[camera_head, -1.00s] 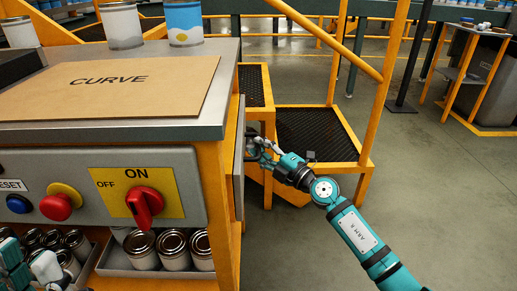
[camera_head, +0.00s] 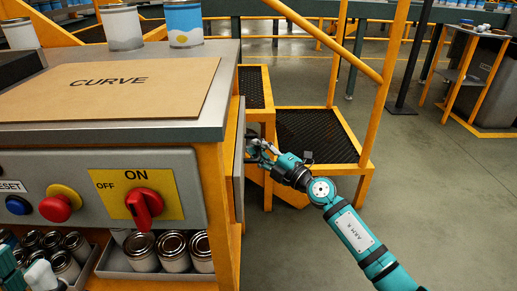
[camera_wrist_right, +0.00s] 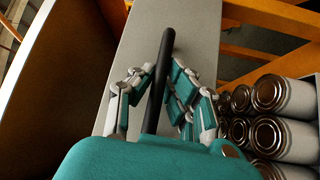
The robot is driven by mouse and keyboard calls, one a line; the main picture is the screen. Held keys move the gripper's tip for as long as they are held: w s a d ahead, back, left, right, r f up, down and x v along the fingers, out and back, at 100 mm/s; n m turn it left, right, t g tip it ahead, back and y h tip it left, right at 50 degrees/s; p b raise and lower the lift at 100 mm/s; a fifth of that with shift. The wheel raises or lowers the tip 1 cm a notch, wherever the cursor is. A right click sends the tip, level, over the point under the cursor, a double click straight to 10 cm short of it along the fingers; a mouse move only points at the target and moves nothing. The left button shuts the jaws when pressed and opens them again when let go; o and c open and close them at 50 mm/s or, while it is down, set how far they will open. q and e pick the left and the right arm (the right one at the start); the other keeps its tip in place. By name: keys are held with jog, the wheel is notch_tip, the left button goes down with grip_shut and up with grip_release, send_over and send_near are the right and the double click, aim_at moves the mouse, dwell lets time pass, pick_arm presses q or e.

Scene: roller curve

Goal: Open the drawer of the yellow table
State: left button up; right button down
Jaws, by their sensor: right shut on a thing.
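The yellow table (camera_head: 213,190) has a grey top and stands at the left. A grey drawer front (camera_head: 239,160) shows edge-on at its right side, and as a pale panel in the right wrist view (camera_wrist_right: 190,30). It bears a long black bar handle (camera_wrist_right: 166,45). My right gripper (camera_head: 255,147) is at this side panel. In the wrist view its fingers (camera_wrist_right: 153,95) are on both sides of the handle, shut on it. How far the drawer stands out is hard to tell. My left gripper (camera_head: 38,274) shows only partly at the lower left corner; its fingertips are unclear.
A board marked CURVE (camera_head: 120,85) and cans (camera_head: 184,25) are on the table top. A control panel with a red switch (camera_head: 145,205) faces me, above a tray of cans (camera_head: 172,250). Black-treaded steps (camera_head: 315,135) with yellow rails stand beyond my right gripper.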

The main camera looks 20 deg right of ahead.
jog(key=shift+d, duration=0.15)
jog(key=s+d+b, duration=0.1)
jog(key=s+d, duration=0.1)
jog(key=d, duration=0.7)
jog(key=s+d+b, duration=0.1)
jog(key=s+d, duration=0.2)
jog(key=d, duration=0.7)
jog(key=shift+s+r, duration=0.15)
jog(key=shift+s, duration=0.15)
jog(key=shift+d, duration=0.1)
jog(key=c, duration=1.6)
grip_release()
jog(key=shift+s, duration=0.1)
